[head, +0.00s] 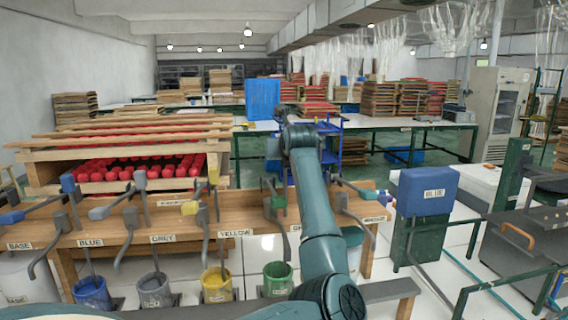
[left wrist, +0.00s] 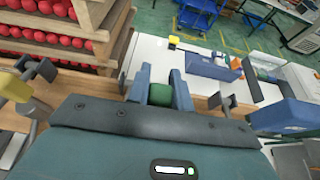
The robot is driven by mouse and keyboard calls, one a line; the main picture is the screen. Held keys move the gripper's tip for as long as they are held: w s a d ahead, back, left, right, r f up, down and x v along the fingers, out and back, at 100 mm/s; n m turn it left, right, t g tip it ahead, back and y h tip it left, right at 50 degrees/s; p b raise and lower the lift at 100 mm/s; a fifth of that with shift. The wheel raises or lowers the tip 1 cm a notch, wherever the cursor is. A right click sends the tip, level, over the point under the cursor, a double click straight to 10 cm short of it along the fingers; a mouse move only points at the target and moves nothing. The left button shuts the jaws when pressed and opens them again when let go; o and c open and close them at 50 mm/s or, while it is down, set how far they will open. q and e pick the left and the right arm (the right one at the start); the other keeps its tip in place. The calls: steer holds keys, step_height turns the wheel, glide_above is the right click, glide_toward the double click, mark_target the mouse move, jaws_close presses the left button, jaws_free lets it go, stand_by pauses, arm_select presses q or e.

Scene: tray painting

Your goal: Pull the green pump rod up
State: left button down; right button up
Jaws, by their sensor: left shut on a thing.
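My left gripper (left wrist: 161,82) shows in the left wrist view with its two blue-grey fingers closed on either side of a green block, the handle of the green pump rod (left wrist: 160,95). In the head view my left arm rises from the bottom centre and bends over the wooden pump bench, and it hides much of the green pump. The green paint bucket (head: 278,279) stands on the floor below that spot. My right gripper is not in view.
The yellow pump handle (head: 213,170) is just left, with the grey and blue pumps farther left. Another pump stands right of my arm. A blue box (head: 428,190) is farther right. Racks of red pieces (head: 140,172) stand behind the wooden bench (head: 130,222).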

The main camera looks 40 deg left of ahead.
arm_select(q)
step_height(320, 180, up, 8)
steer(key=p, duration=0.1)
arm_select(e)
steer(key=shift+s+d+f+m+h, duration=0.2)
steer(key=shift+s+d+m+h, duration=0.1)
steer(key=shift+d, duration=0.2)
arm_select(q)
steer(key=shift+r, duration=0.1)
steer(key=c, duration=1.6)
jaws_free()
steer(key=o, duration=0.4)
steer(key=shift+c, duration=0.2)
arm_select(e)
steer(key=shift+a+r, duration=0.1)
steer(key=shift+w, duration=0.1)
